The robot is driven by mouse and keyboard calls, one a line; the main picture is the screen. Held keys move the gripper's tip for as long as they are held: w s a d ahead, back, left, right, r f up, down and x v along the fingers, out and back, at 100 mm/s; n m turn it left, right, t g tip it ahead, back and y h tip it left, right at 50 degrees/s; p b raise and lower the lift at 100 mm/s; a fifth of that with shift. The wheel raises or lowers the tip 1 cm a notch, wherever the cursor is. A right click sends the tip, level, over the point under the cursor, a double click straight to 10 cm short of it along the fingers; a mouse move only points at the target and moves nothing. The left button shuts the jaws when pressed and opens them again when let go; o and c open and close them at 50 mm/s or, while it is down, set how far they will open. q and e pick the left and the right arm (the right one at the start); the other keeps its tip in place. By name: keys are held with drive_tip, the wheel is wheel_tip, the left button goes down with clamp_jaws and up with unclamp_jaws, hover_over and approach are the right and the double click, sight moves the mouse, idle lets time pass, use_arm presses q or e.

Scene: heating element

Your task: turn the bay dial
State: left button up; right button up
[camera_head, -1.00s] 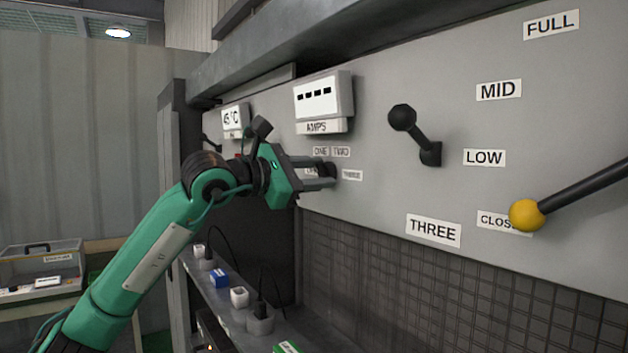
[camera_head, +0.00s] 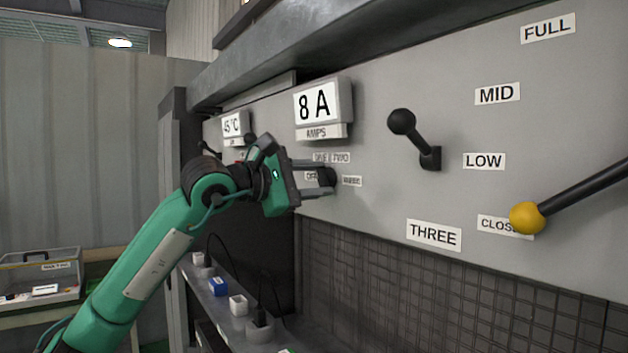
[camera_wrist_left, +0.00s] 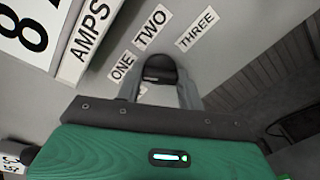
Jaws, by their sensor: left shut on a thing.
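The bay dial (camera_head: 327,177) is a dark round knob on the grey panel, below the AMPS display (camera_head: 316,104), which reads "8 A". Labels ONE, TWO and THREE stand around the dial, and one more label at its left is partly covered. My left gripper (camera_head: 318,176) reaches in from the left and is shut on the dial. In the left wrist view, its two fingers (camera_wrist_left: 160,88) lie on either side of the dark dial (camera_wrist_left: 160,68). The wrist view looks tilted, with the labels slanting. My right gripper is not in view.
A black lever (camera_head: 416,138) and a yellow-knobbed lever (camera_head: 527,217) stick out of the panel at the right, beside FULL, MID, LOW and CLOSE labels. A 45 °C display (camera_head: 232,125) is further left. A shelf (camera_head: 225,310) with small blocks runs below.

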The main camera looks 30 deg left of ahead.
use_arm(q)
drive_tip(key=o, duration=1)
drive_tip(key=b+v, duration=0.5)
drive_tip(key=v, duration=0.8)
drive_tip(key=shift+s+b, duration=0.3)
drive_tip(key=shift+s, duration=0.05)
